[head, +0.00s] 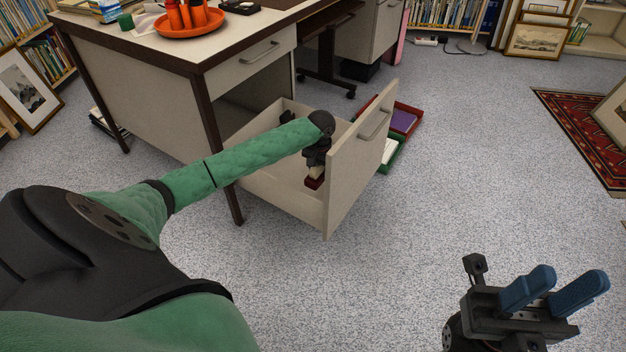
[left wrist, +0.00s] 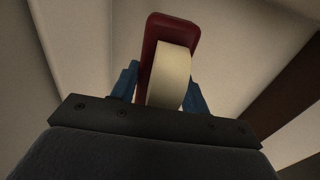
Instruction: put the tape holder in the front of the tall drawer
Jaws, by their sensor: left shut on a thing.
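The tape holder is dark red with a cream roll; in the left wrist view the tape holder (left wrist: 155,32) stands between the blue fingers of my left gripper (left wrist: 160,88), which is shut on it. In the head view the tape holder (head: 314,183) shows low inside the open tall drawer (head: 356,165), near its front panel. Whether the holder touches the drawer floor I cannot tell. My right gripper (head: 553,290) is empty, its blue fingers apart, over the floor at lower right.
The desk (head: 150,70) bears an orange tray (head: 190,27) with orange cups. A shut shallow drawer (head: 255,60) sits above the open one. Red and green trays (head: 411,125) lie on the floor beyond the drawer front. A red rug (head: 580,130) lies right; floor between is clear.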

